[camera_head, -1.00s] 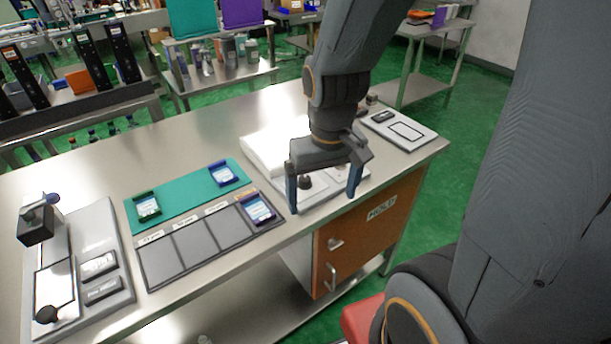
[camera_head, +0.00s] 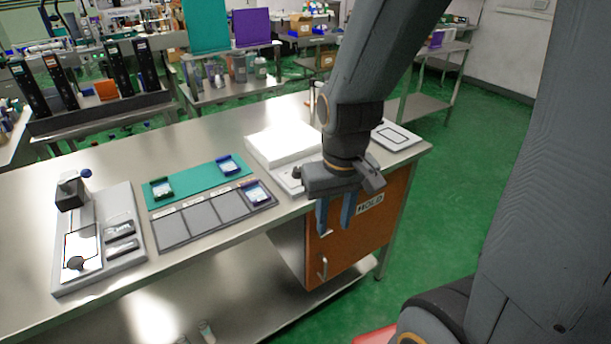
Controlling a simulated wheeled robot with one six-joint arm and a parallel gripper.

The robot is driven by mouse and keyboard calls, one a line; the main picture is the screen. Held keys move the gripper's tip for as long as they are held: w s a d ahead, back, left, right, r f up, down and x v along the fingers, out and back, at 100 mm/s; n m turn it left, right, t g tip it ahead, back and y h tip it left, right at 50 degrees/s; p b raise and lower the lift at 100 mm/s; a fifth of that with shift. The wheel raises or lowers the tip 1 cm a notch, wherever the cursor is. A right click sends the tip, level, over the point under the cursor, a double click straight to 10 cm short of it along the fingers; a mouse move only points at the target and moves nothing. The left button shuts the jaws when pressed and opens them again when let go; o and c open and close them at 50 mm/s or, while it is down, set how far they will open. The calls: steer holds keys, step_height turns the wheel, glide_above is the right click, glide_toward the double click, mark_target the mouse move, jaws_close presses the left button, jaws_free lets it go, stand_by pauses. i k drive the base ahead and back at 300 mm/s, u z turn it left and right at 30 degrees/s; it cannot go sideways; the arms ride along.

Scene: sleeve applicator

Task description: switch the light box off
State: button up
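The light box (camera_head: 281,144) sits near the right end of the steel table, with a bright white top panel. Its front control strip (camera_head: 288,183) carries a small dark knob (camera_head: 297,171), just left of my gripper in the picture; part of the strip is hidden behind the gripper. My gripper (camera_head: 334,230) points down with its two blue fingers apart and nothing between them. It appears in front of the table's front edge and the orange cabinet door, apart from the knob.
A grey mat (camera_head: 205,218) and teal mat (camera_head: 206,173) with small devices lie left of the light box. A press-like fixture (camera_head: 120,261) stands further left. A HOLD cabinet (camera_head: 350,240) is under the table. A white plate (camera_head: 412,138) lies at the right end.

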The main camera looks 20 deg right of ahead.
mark_target(296, 174)
steer(key=z, duration=1.2)
steer(key=i, duration=0.7)
steer(key=u, duration=2.3)
